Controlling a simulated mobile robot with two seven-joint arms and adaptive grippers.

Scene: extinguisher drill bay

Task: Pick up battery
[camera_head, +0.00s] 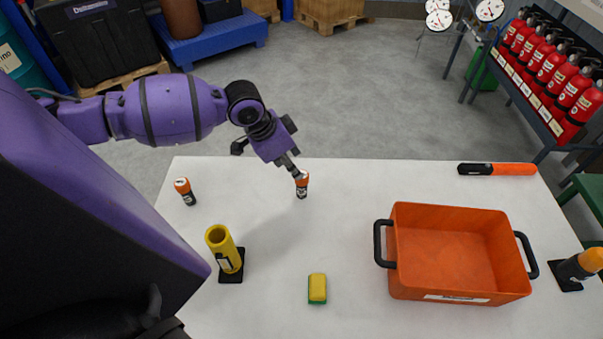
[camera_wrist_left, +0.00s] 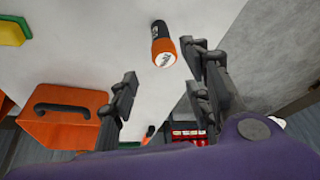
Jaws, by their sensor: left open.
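One battery (camera_head: 302,189), black with an orange top, stands upright on the white table in the head view. It also shows in the left wrist view (camera_wrist_left: 162,46), just beyond the fingertips. A second orange and black battery (camera_head: 184,194) stands farther left on the table. My left gripper (camera_head: 293,168) is open and empty, right above and beside the first battery. In the left wrist view its fingers (camera_wrist_left: 162,72) are spread apart; whether they touch the battery cannot be told. My right gripper is not in view.
An orange crate (camera_head: 398,248) with black handles stands on the right. A yellow tube (camera_head: 222,246) on a black base, a yellow-green sponge (camera_head: 317,288), an orange-black stick (camera_head: 505,169) and an orange-black item (camera_head: 580,264) are also there. The table (camera_head: 350,215) is bare around the battery.

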